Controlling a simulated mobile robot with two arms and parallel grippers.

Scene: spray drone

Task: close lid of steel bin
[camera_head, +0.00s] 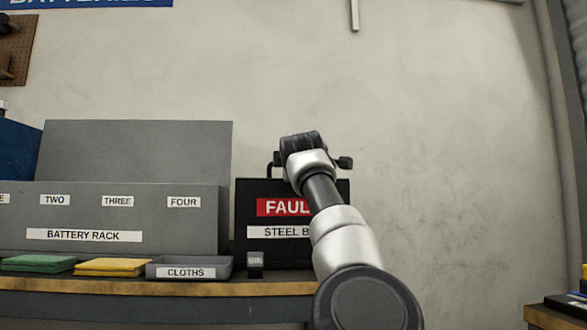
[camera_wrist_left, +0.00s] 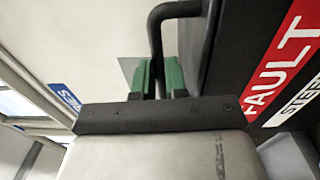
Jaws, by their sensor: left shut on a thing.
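The steel bin (camera_head: 245,215) is a black box with a red FAULT label and a white STEEL BIN label, standing at the back of the bench. Its front also shows in the left wrist view (camera_wrist_left: 240,40). A black bar handle (camera_head: 270,165) rises at its top edge. My left gripper (camera_head: 303,143) is above the top of the bin. In the left wrist view, its green fingers (camera_wrist_left: 158,78) are shut on the bent black handle (camera_wrist_left: 155,28). My arm hides the bin's right part, and I cannot tell how far the lid is open. My right gripper is out of view.
A grey battery rack (camera_head: 205,225) stands left of the bin. In front are a grey cloths tray (camera_head: 222,272), a yellow cloth (camera_head: 115,266), a green cloth (camera_head: 38,263) and a small grey object (camera_head: 255,262). The wall space right of the bin looks clear.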

